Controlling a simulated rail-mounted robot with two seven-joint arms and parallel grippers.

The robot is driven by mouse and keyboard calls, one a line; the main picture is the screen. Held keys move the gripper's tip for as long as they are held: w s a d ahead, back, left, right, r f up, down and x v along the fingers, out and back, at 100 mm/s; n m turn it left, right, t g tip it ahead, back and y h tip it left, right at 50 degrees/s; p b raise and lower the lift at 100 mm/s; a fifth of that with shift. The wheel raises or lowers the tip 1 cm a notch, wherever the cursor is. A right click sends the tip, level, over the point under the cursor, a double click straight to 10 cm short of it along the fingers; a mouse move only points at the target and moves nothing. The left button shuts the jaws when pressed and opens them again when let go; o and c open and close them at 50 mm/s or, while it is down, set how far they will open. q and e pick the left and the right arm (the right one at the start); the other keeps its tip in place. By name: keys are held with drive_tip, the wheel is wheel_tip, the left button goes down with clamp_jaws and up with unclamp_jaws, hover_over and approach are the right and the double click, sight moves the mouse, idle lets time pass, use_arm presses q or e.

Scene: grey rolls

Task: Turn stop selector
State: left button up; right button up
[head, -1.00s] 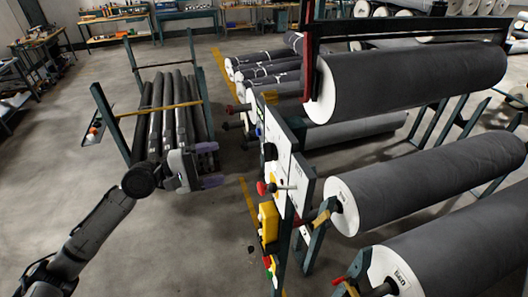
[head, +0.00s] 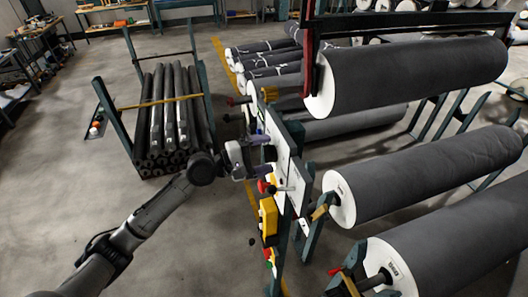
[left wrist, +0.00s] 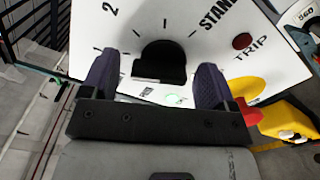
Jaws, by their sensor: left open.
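The stop selector is a black knob (left wrist: 160,64) on a white panel (left wrist: 75,50) with printed marks such as "1", "2" and "TRIP" in the left wrist view. In the head view the panel (head: 283,150) stands upright on a post by the rolls. My left gripper (head: 262,156) is open in front of the panel, close to the knob. In the left wrist view its two purple fingers lie on either side of the knob, with gaps visible; I cannot tell how deep they reach. My right gripper is not in view.
A dark red button (left wrist: 242,41) marked TRIP and a red part (left wrist: 245,112) on yellow lie right of the knob. Below the panel are a yellow box (head: 268,218) and several buttons. Large grey rolls (head: 425,178) fill the right. A rack of dark rolls (head: 172,115) stands behind my left arm.

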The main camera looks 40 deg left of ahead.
use_arm(q)
drive_tip(key=shift+w, duration=0.1)
drive_tip(key=shift+c, duration=0.2)
drive_tip(key=c, duration=0.9)
